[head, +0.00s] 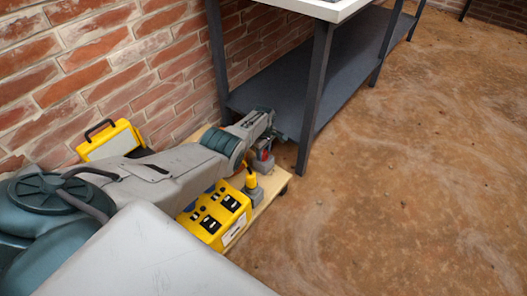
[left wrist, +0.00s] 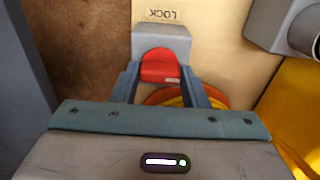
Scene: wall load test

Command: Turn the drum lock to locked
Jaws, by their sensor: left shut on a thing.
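The drum lock shows in the left wrist view as a red knob (left wrist: 160,66) against a grey block (left wrist: 162,40). A label reading LOCK (left wrist: 162,14) is on the pale board beyond the block. My left gripper (left wrist: 160,80) has a finger on each side of the red knob and is shut on it. In the head view my left gripper (head: 264,145) is at the far end of the wooden board (head: 268,198), beside the bench leg. A red and orange round part (left wrist: 215,97), perhaps the drum, is partly hidden behind the fingers. My right gripper is not in view.
A yellow lamp-like case (head: 108,140) stands by the brick wall. A bench (head: 313,100) with a low shelf stands beyond. The floor to the right is clear.

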